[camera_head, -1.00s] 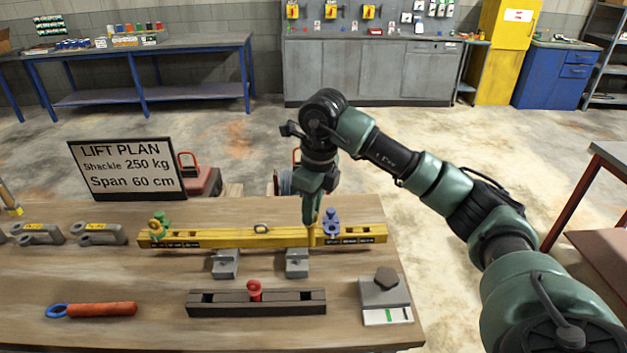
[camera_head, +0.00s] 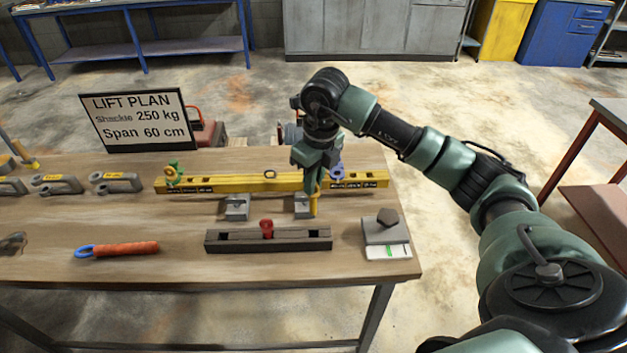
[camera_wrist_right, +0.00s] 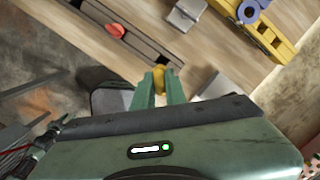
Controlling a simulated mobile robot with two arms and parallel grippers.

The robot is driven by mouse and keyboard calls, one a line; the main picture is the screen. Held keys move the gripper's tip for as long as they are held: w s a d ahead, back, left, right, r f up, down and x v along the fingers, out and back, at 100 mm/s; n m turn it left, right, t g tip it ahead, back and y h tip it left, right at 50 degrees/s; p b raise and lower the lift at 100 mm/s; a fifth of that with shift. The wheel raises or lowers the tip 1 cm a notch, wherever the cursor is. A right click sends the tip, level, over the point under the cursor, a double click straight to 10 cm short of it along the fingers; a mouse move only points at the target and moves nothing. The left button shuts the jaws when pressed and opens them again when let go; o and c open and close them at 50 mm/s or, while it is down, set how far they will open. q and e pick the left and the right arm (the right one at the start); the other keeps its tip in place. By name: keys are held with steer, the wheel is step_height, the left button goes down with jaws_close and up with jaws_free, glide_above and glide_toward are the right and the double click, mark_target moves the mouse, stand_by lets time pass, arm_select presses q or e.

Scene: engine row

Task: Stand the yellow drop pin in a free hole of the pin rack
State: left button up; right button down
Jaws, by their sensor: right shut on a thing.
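My right gripper (camera_head: 313,185) is shut on the yellow drop pin (camera_head: 314,205), which hangs roughly upright, point down, beside the right grey block. In the right wrist view the pin's yellow top (camera_wrist_right: 158,76) shows between the fingertips (camera_wrist_right: 160,88). The pin rack (camera_head: 290,245) is a dark bar on the table, nearer me than the pin. A red pin (camera_head: 267,229) stands in its middle. Dark openings show left and right of the red pin and look empty. The rack also shows in the wrist view (camera_wrist_right: 150,42). My left gripper is not in view.
A yellow beam (camera_head: 225,184) rests across grey blocks (camera_head: 237,207) behind the rack. A grey block with a dark hex piece (camera_head: 387,230) stands right of the rack. An orange-handled tool (camera_head: 125,249) lies left. A lift plan sign (camera_head: 138,120) stands behind.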

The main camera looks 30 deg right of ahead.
mark_target(314, 200)
steer(key=shift+f+b, duration=0.3)
steer(key=shift+f, duration=0.35)
steer(key=shift+w+d+f+b, duration=0.1)
steer(key=shift+f+b, duration=0.55)
steer(key=shift+f, duration=0.25)
steer(key=shift+f+b, duration=0.55)
steer(key=shift+f, duration=0.45)
steer(key=shift+b, duration=0.55)
steer(key=shift+f, duration=0.15)
steer(key=shift+f+b, duration=0.35)
steer(key=shift+b, duration=0.05)
